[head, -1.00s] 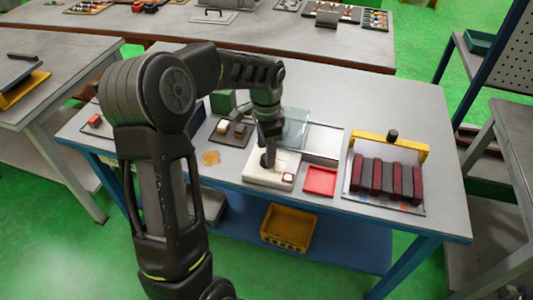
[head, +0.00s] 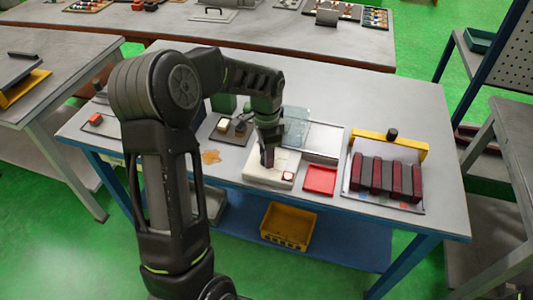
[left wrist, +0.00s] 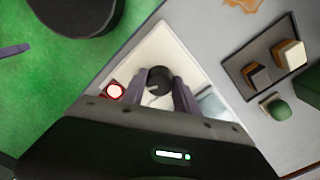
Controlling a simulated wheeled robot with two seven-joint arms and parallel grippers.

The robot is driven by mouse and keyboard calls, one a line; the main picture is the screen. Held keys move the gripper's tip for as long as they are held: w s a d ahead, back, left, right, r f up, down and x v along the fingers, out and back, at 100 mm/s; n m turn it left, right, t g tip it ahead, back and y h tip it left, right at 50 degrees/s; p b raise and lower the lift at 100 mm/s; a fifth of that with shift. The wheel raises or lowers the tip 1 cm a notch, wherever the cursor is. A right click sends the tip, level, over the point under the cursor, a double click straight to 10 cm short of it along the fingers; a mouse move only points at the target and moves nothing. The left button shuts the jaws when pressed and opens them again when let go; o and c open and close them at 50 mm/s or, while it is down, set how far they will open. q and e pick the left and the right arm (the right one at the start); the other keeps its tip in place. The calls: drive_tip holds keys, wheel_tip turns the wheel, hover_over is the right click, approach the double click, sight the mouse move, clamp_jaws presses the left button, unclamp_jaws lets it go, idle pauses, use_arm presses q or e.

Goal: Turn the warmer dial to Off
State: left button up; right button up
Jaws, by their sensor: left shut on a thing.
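The warmer (head: 255,176) is a white, flat box near the front edge of the middle table. It also shows in the left wrist view (left wrist: 168,48). Its dial (left wrist: 157,76) is a dark round knob with a small light mark on its near side. My left gripper (head: 267,163) points down over the warmer and is shut on the dial. In the left wrist view its two fingers (left wrist: 160,92) stand on either side of the knob. In the head view the gripper hides the dial. The dial's setting labels cannot be read. My right gripper is not in view.
A small red-and-white round part (head: 288,176) sits at the warmer's front right corner. A red tray (head: 320,180) is just to the right. A rack of dark red and black blocks (head: 385,180) stands further right. An orange stain (head: 211,157) lies to the left.

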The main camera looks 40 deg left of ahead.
use_arm(q)
clamp_jaws()
drive_tip(key=n+b, duration=0.1)
drive_tip(key=n, duration=0.3)
drive_tip(key=shift+b, duration=0.4)
drive_tip(key=n, duration=0.4)
drive_tip(key=shift+b, duration=0.4)
drive_tip(key=n, duration=0.3)
drive_tip(key=shift+d+n, duration=0.1)
drive_tip(key=shift+n, duration=0.2)
drive_tip(key=n, duration=0.6)
drive_tip(key=shift+w+r+b, duration=0.1)
drive_tip(key=shift+b, duration=0.25)
drive_tip(key=n, duration=0.6)
drive_tip(key=shift+p, duration=0.35)
